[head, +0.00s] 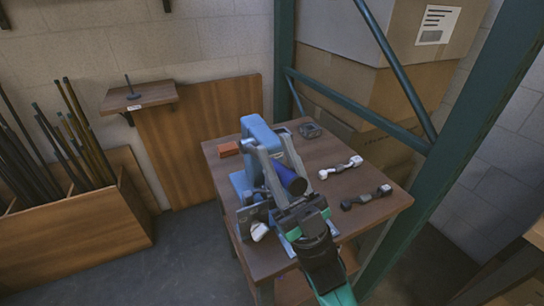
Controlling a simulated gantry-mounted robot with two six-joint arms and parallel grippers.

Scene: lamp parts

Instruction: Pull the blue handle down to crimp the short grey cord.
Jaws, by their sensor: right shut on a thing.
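A light blue press (262,135) stands on the small brown table. Its dark blue handle (293,181) shows as a thick cylinder, tilted, between grey bars. My right gripper (290,199) reaches in from the bottom and is shut on the blue handle; the exact contact is partly hidden. A white end piece (259,232) shows low at the press's front left; whether it belongs to the short grey cord I cannot tell. My left gripper is not in view.
A red-brown block (229,149) sits at the table's (325,145) left back edge, and a small dark grey item (310,130) at its back. A green rack post (440,150) and cardboard boxes (345,80) stand close on the right. A bin of rods (75,222) stands left.

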